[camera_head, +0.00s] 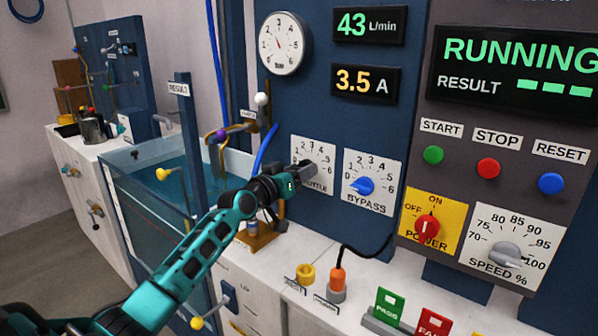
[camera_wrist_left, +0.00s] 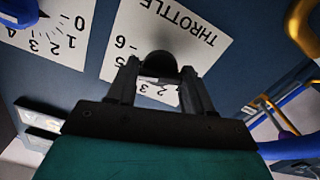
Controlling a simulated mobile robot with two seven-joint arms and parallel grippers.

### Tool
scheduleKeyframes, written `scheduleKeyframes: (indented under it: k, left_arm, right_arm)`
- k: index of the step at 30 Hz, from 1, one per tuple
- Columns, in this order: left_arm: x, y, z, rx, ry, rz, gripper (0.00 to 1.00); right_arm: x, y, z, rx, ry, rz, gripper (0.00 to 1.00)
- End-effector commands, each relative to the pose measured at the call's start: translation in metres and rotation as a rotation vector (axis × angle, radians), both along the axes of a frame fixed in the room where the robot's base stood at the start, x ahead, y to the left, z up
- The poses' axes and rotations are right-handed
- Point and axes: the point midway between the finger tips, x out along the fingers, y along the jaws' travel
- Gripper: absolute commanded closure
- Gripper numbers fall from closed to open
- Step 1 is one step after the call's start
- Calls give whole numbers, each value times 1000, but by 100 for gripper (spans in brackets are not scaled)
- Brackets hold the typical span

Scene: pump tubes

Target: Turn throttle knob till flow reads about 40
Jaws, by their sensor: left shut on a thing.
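The throttle dial plate (camera_head: 314,155) is on the blue panel, and my left gripper (camera_head: 304,170) covers its middle. In the left wrist view, the upside-down THROTTLE plate (camera_wrist_left: 174,30) lies behind the dark round throttle knob (camera_wrist_left: 157,65). My left gripper (camera_wrist_left: 158,78) is shut on this knob, one finger on each side. The knob's pointer direction is hidden. The flow display (camera_head: 367,25) reads 43 L/min. The display below it (camera_head: 365,84) reads 3.5 A. My right gripper is not in view.
The blue bypass knob (camera_head: 363,186) is just right of the throttle plate. The red power knob (camera_head: 427,226) and grey speed knob (camera_head: 506,254) are further right. A blue hose (camera_head: 265,147) runs left of the gripper. The screen (camera_head: 518,65) reads RUNNING.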

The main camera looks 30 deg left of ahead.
Motion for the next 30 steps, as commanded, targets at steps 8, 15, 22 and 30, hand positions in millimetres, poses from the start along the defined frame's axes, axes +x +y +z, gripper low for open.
scheduleKeyframes:
  k: [8, 15, 22, 30]
  left_arm:
    - [0, 0, 0, 2, -1, 0, 37]
    - [0, 0, 0, 3, -1, 0, 23]
    - [-4, 0, 0, 4, -1, 0, 23]
    - [-39, 3, -1, 6, 0, 0, 23]
  right_arm:
    - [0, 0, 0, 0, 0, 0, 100]
    - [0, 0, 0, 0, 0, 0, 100]
    - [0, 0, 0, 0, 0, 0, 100]
    - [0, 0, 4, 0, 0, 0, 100]
